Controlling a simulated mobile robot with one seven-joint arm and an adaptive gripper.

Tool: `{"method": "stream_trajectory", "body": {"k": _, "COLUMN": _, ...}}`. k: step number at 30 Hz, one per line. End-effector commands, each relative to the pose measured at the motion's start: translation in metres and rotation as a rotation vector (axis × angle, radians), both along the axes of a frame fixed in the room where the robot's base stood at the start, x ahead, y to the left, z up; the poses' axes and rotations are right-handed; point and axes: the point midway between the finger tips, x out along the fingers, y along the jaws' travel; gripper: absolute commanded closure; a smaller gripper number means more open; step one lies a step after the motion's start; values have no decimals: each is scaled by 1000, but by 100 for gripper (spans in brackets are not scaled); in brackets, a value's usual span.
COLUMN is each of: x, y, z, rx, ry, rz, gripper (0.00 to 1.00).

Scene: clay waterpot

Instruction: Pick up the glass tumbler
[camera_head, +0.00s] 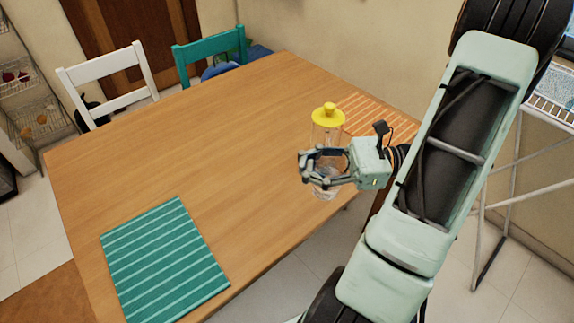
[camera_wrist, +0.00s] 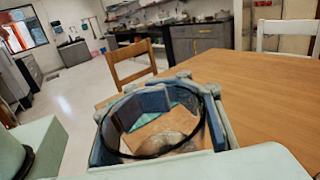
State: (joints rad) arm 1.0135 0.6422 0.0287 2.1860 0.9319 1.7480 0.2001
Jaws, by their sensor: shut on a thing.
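The clear glass tumbler (camera_head: 326,191) is in my gripper (camera_head: 310,167) near the right part of the table in the head view. My gripper is shut around the tumbler's side, and its fingers hide the middle of it. The clear lower end shows below the fingers. I cannot tell whether it touches the table. In the wrist view, my gripper (camera_wrist: 157,84) encircles the tumbler (camera_wrist: 168,137), and I look through its round rim.
A clear container with a yellow lid (camera_head: 328,115) shows just behind my gripper. An orange striped mat (camera_head: 378,112) lies to its right. A teal striped mat (camera_head: 163,258) lies front left on the wooden table (camera_head: 200,150). The table's middle is bare. Chairs stand around it.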

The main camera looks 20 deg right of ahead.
Motion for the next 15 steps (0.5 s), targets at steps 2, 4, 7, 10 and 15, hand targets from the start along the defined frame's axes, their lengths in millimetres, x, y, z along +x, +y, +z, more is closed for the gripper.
{"method": "stream_trajectory", "body": {"k": 2, "x": -2, "y": -3, "z": 2, "rx": 0, "ry": -1, "rz": -1, "gripper": 100}}
{"method": "stream_trajectory", "body": {"k": 4, "x": -3, "y": -5, "z": 3, "rx": 0, "ry": -1, "rz": 0, "gripper": 100}}
{"method": "stream_trajectory", "body": {"k": 7, "x": -5, "y": -7, "z": 4, "rx": 0, "ry": -1, "rz": 1, "gripper": 100}}
{"method": "stream_trajectory", "body": {"k": 10, "x": -6, "y": -8, "z": 5, "rx": 1, "ry": 0, "rz": 1, "gripper": 100}}
{"method": "stream_trajectory", "body": {"k": 15, "x": -6, "y": -8, "z": 5, "rx": 1, "ry": 0, "rz": 1, "gripper": 100}}
